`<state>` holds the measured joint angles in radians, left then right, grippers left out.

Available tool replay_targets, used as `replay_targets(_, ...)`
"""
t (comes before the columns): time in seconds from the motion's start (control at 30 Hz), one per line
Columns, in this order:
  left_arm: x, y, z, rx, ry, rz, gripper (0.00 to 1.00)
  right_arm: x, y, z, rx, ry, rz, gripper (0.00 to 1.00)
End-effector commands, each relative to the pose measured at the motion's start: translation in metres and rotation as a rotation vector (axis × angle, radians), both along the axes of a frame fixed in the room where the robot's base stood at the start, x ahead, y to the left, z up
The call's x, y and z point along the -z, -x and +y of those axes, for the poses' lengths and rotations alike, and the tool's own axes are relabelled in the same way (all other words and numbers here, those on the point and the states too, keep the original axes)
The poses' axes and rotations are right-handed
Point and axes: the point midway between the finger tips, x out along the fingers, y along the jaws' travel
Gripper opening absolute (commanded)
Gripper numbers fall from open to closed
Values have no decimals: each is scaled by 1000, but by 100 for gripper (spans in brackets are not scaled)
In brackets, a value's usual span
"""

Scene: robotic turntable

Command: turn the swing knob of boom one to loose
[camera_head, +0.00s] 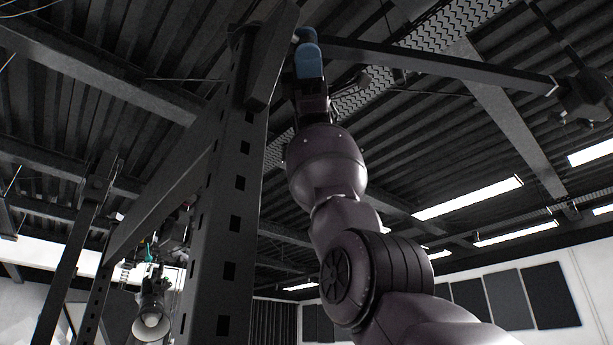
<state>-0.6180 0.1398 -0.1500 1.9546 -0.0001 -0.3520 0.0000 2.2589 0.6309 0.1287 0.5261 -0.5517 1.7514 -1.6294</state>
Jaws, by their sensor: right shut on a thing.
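My right arm rises from the bottom right, and its gripper (307,58), with blue fingers, is at the top of a dark perforated upright post. It is shut at the joint where a long dark boom (440,65) meets the post. The swing knob is between or behind the fingers and mostly hidden, so its turn position cannot be told. The boom runs right from the joint to a dark device at its end. I cannot read any label saying which boom this is. My left gripper is not in view.
The dark perforated post (225,210) stands just left of my right arm. A slanted frame beam (165,195) runs left from it. A lamp-like device (151,318) hangs at lower left among cables. A dark device (588,97) is at the boom's far end. Ceiling lights are at right.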

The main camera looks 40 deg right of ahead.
Motion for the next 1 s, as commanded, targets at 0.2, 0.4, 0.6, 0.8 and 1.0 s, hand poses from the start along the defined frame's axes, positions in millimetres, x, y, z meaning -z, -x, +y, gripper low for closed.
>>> replay_targets(0.2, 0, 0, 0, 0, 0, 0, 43, 0, 0, 0, 1, 1, -6, 21)
replay_targets(0.4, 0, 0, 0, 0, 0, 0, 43, 0, 0, 0, 1, 1, -6, 21)
replay_targets(0.6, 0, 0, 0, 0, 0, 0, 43, 0, 0, 0, 1, 1, -4, 67)
replay_targets(0.8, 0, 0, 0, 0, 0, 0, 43, 0, 0, 0, 1, 1, -4, 67)
replay_targets(1.0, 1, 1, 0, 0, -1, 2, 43, 1, 1, -4, 1, 0, -3, 67)
